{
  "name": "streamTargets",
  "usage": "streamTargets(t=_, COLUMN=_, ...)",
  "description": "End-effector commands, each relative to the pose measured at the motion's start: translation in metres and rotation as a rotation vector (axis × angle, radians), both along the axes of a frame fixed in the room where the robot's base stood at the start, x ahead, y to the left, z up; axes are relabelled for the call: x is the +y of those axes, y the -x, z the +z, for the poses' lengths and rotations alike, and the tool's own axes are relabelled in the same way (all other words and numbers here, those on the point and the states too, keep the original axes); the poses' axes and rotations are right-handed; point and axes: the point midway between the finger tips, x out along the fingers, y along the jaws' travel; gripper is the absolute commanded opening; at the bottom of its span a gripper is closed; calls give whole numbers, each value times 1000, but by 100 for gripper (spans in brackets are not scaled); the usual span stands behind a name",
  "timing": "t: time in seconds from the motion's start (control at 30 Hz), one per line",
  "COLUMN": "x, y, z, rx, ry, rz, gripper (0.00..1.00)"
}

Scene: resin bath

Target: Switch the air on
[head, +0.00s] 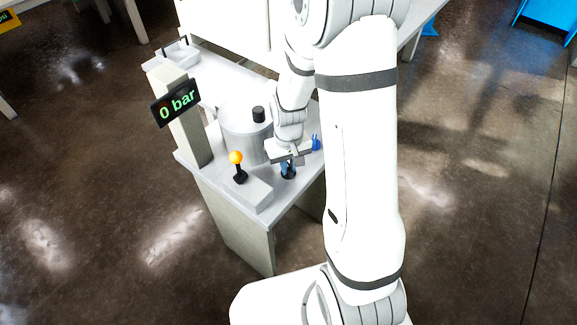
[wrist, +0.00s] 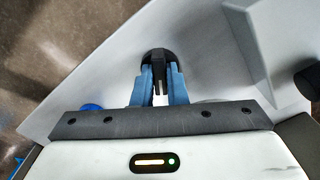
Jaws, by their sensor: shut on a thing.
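My gripper (head: 288,164) is low over the right front part of the bench, with its fingers shut on a small black piece (head: 289,174). In the wrist view, the blue fingers (wrist: 158,88) close on this black piece (wrist: 157,58) from both sides; it has a rounded body and a narrow upright part. A lever with an orange ball (head: 236,157) stands on a grey box (head: 258,193) to the left of my gripper, apart from it. A dark display (head: 176,103) on a post reads "0 bar" in green.
A grey round tank (head: 240,134) with a black knob (head: 258,114) stands close behind my gripper. A small blue object (head: 316,143) is just right of it. A shallow tray (head: 178,55) sits at the back left. Open floor lies left of the bench.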

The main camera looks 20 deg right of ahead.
Motion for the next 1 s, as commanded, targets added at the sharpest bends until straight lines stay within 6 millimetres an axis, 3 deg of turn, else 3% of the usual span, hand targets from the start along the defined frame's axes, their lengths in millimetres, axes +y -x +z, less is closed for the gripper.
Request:
streamTargets(t=0.5, x=-1, y=0, z=0, rx=-1, ry=0, rz=-399, gripper=0)
streamTargets(t=1.0, x=0, y=-1, z=0, rx=-2, ry=0, rz=-514, gripper=0)
